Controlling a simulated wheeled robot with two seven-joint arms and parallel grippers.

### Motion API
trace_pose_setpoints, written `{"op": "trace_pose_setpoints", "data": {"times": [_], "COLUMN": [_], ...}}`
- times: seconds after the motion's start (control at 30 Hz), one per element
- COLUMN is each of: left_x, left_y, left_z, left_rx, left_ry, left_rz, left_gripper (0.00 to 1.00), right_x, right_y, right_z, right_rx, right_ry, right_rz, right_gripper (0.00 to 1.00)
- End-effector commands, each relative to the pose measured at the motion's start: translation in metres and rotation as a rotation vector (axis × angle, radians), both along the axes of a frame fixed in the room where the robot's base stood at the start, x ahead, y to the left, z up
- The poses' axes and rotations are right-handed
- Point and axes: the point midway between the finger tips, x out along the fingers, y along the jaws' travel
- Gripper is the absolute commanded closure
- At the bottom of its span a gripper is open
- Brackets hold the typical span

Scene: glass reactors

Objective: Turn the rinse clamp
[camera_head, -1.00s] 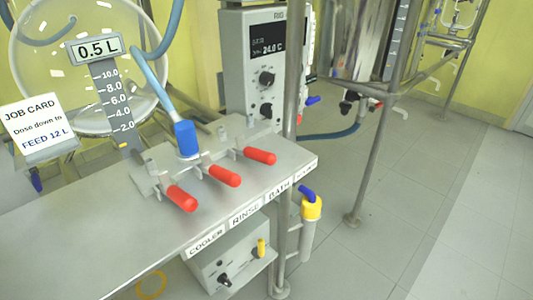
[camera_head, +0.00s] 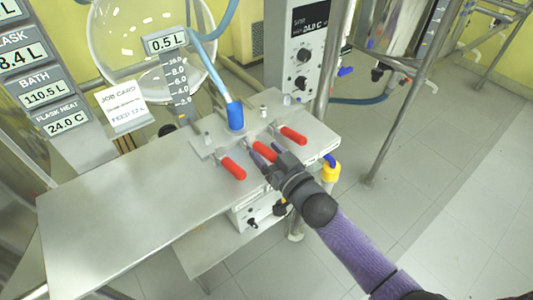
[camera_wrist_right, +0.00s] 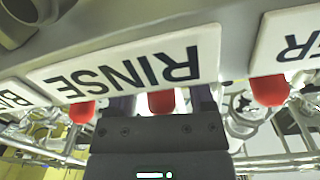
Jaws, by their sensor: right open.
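The rinse clamp is the middle of three clamps on the metal bench; its red handle (camera_head: 264,151) sits between the fingers of my right gripper (camera_head: 262,156). In the right wrist view the same red handle (camera_wrist_right: 161,101) shows between the two dark fingers of my right gripper (camera_wrist_right: 162,104), under the upside-down RINSE label (camera_wrist_right: 130,68). The fingers are apart, one on each side of the handle; whether they touch it I cannot tell. The gripper covers part of the handle and the bench-front labels in the head view. My left gripper is not in view.
The cooler clamp's red handle (camera_head: 233,168) is close on the left, and the bath clamp's red handle (camera_head: 293,135) close on the right. A blue-ended hose (camera_head: 235,115) stands behind them. A metal post (camera_head: 327,85) rises at right. The bench's left part (camera_head: 120,205) is clear.

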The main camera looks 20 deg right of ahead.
Motion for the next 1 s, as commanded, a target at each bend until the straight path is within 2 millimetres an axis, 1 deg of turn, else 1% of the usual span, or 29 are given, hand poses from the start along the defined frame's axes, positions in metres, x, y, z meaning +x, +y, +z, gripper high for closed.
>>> {"op": "trace_pose_setpoints", "data": {"times": [0.1,0.3,0.37,0.4,0.47,0.5,0.57,0.6,0.63,1.0], "left_x": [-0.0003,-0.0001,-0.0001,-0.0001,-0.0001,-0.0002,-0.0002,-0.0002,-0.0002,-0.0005], "left_y": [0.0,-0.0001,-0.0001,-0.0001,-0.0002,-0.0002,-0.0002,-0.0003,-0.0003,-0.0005], "left_z": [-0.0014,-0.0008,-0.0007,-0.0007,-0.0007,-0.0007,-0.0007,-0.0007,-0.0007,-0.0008], "left_rx": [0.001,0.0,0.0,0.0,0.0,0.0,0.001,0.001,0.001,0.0], "left_ry": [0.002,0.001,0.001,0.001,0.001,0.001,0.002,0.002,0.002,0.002], "left_rz": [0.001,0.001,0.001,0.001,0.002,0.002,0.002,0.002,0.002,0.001], "left_gripper": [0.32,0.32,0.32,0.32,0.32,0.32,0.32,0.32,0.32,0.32], "right_x": [0.004,0.0041,0.004,0.004,0.0039,0.0039,0.0039,0.0039,0.0038,0.0037], "right_y": [0.0013,0.0014,0.0013,0.0013,0.0013,0.0013,0.0013,0.0012,0.0013,0.0013], "right_z": [0.0002,0.0009,0.0009,0.0009,0.0009,0.0009,0.0009,0.0009,0.0008,0.0007], "right_rx": [-0.001,-0.001,0.0,0.0,-0.001,-0.001,-0.001,0.0,-0.001,0.0], "right_ry": [0.0,0.0,0.0,0.0,0.0,0.0,0.0,0.0,0.0,0.0], "right_rz": [0.0,0.0,0.0,0.0,0.0,0.0,0.0,0.0,0.0,0.0], "right_gripper": [0.31,0.31,0.44,0.53,0.65,0.74,0.86,0.95,1.0,1.0]}}
